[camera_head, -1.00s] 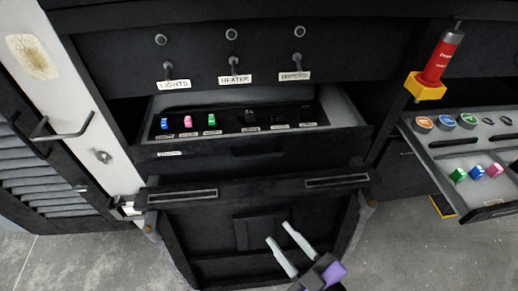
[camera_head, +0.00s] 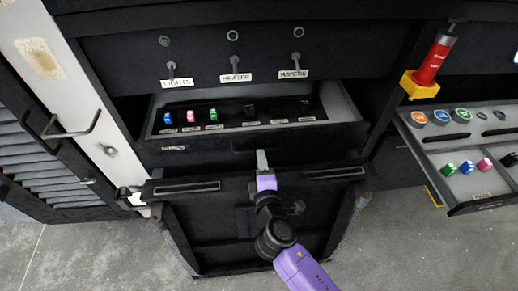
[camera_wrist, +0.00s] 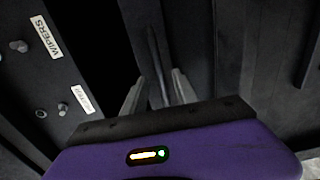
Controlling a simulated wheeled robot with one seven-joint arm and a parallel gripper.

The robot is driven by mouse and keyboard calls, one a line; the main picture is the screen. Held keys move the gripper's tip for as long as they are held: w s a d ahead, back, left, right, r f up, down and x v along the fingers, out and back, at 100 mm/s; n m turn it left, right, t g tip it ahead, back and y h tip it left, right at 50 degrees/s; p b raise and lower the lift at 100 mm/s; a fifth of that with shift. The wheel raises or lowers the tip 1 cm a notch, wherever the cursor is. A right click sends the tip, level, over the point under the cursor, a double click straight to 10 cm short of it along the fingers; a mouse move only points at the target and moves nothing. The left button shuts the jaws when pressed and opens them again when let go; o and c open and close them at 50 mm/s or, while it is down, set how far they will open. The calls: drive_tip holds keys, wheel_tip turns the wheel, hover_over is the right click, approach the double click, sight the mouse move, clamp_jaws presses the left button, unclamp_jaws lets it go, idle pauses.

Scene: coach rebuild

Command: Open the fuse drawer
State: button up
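The fuse drawer (camera_head: 215,156) is a black drawer under the switch panel. It stands pulled out, with its inside showing. Contact cannot be told.
Above are labelled toggle switches (camera_head: 235,65). Below is a dark front panel (camera_head: 220,250) with a ledge. At right, another open tray (camera_head: 460,185) holds coloured pieces, under a red tool in a yellow holder (camera_head: 422,85). A louvred door (camera_head: 40,170) is at left.

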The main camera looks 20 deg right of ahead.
drive_tip(key=x, duration=0.6)
drive_tip(key=shift+w, duration=0.1)
clamp_jaws()
idle(1.3)
